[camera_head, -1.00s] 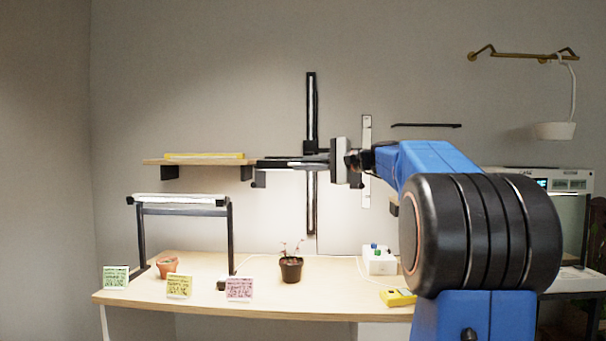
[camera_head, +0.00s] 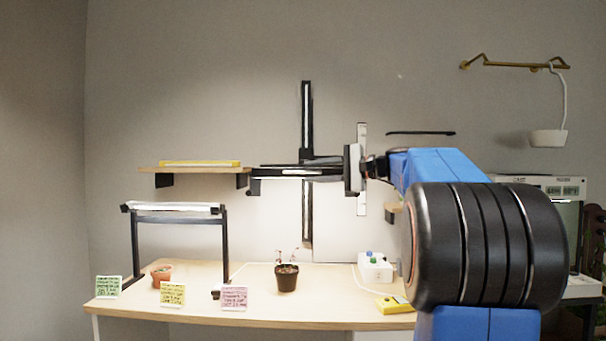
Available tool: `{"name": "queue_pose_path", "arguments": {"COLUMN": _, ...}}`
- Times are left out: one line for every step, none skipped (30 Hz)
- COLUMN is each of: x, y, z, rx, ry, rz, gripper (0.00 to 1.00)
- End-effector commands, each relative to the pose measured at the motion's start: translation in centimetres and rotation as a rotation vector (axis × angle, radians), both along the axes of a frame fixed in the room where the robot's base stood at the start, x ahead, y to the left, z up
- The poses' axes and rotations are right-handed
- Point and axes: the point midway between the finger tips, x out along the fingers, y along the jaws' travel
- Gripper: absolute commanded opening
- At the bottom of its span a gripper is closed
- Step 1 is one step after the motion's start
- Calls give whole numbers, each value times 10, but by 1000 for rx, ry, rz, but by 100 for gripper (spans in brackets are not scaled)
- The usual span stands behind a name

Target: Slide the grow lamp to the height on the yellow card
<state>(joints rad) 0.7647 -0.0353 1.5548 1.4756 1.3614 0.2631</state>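The grow lamp (camera_head: 278,173) is a dark horizontal bar with a lit underside, in front of a black vertical rail (camera_head: 306,105) on the back wall. It crosses the rail about mid-height. The yellow card (camera_head: 173,293) stands at the desk's front edge between a green and a pink card; its writing is too small to read. My gripper (camera_head: 328,170) points left at lamp height, its fingers overlapping the lamp's right part. I cannot tell whether they touch it or how far apart they are.
A pale marked strip (camera_head: 362,140) hangs right of the rail, partly behind my gripper. A wooden shelf (camera_head: 200,169) is left of the lamp. Below are a desk (camera_head: 330,310), a dark pot (camera_head: 287,279), a white switch box (camera_head: 375,268) and a second lamp on a stand (camera_head: 175,208).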

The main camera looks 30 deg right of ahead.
Motion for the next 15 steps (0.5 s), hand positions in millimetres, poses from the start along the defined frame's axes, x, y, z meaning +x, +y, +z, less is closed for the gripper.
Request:
{"name": "queue_pose_path", "arguments": {"x": -8, "y": -6, "z": 1, "rx": 0, "ry": 0, "rz": -3, "gripper": 28}}
{"name": "queue_pose_path", "arguments": {"x": -12, "y": -9, "z": 1, "rx": 0, "ry": 0, "rz": -4, "gripper": 28}}
{"name": "queue_pose_path", "arguments": {"x": -18, "y": -12, "z": 2, "rx": -1, "ry": -1, "rz": -3, "gripper": 28}}
{"name": "queue_pose_path", "arguments": {"x": -22, "y": -15, "z": 3, "rx": -1, "ry": -1, "rz": -3, "gripper": 28}}
{"name": "queue_pose_path", "arguments": {"x": -26, "y": -18, "z": 3, "rx": -1, "ry": -1, "rz": -4, "gripper": 28}}
{"name": "queue_pose_path", "arguments": {"x": -32, "y": -21, "z": 4, "rx": -1, "ry": -1, "rz": -3, "gripper": 28}}
{"name": "queue_pose_path", "arguments": {"x": -35, "y": -24, "z": 4, "rx": -1, "ry": -1, "rz": -3, "gripper": 28}}
{"name": "queue_pose_path", "arguments": {"x": -40, "y": -27, "z": 4, "rx": -1, "ry": -1, "rz": -4, "gripper": 28}}
{"name": "queue_pose_path", "arguments": {"x": -45, "y": -31, "z": 5, "rx": -1, "ry": -1, "rz": -3, "gripper": 28}}
{"name": "queue_pose_path", "arguments": {"x": -49, "y": -33, "z": 5, "rx": -1, "ry": -1, "rz": -3, "gripper": 28}}
{"name": "queue_pose_path", "arguments": {"x": -53, "y": -36, "z": 6, "rx": -1, "ry": -1, "rz": -4, "gripper": 28}}
{"name": "queue_pose_path", "arguments": {"x": -58, "y": -40, "z": 6, "rx": -1, "ry": -1, "rz": -3, "gripper": 28}}
{"name": "queue_pose_path", "arguments": {"x": -62, "y": -43, "z": 6, "rx": -1, "ry": -1, "rz": -3, "gripper": 28}}
{"name": "queue_pose_path", "arguments": {"x": -66, "y": -45, "z": 7, "rx": -1, "ry": -1, "rz": -4, "gripper": 28}}
{"name": "queue_pose_path", "arguments": {"x": -71, "y": -48, "z": 7, "rx": -1, "ry": -1, "rz": -3, "gripper": 28}}
